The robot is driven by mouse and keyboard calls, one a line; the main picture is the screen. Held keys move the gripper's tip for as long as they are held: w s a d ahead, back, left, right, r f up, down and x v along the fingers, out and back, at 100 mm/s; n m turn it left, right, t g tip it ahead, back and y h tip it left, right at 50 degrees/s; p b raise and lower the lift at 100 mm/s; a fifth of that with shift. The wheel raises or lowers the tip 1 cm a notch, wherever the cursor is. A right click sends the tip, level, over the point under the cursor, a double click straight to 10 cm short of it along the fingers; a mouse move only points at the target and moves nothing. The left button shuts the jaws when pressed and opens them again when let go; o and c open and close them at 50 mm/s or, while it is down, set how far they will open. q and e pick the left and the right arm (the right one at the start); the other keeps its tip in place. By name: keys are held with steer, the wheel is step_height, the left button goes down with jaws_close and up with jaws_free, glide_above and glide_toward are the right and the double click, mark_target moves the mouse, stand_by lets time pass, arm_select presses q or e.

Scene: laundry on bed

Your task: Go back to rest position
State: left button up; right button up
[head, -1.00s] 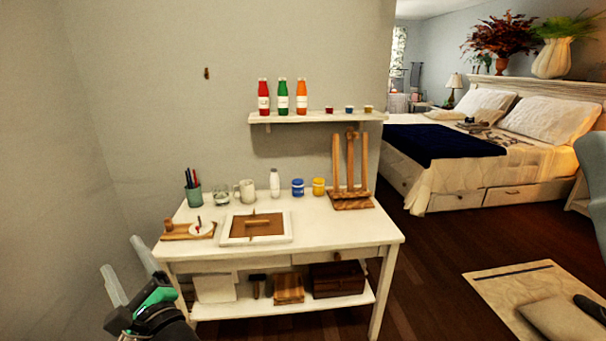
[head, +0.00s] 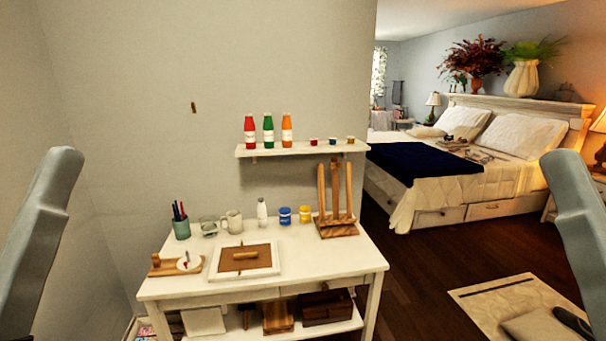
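In the head view, one of my grey arm links stands at the left edge and another at the right edge, both pointing up. Neither gripper is in the picture, so I cannot see whether they hold anything. A white worktable (head: 345,262) stands ahead of me, apart from both visible arm links.
The table carries a framed board (head: 268,262), a pencil cup (head: 181,229), a mug (head: 233,221), paint jars and a wooden easel (head: 336,226). A wall shelf (head: 300,149) holds bottles. A bed (head: 455,185) stands behind right. Dark floor (head: 410,275) is bare beside the table.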

step_height(320, 180, up, 34)
steer(key=p, duration=3.1)
steer(key=shift+r, duration=0.1)
